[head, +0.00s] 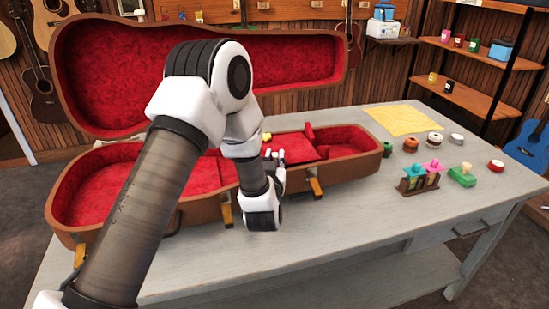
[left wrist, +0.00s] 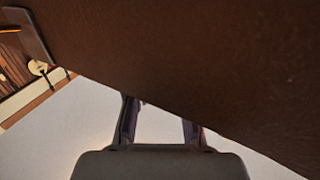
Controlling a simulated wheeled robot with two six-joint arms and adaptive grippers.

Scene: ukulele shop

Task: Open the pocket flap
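The open brown instrument case (head: 345,170) lies on the table, with red lining and its lid raised at the back. A flat red panel (head: 297,146), which looks like the pocket flap, covers a compartment inside the case, right of my arm; it looks closed. A small yellow piece (head: 267,137) shows at its left end.
Orange-yellow latches (head: 315,187) stick out from the case front. The table's front right (head: 370,230) is clear.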

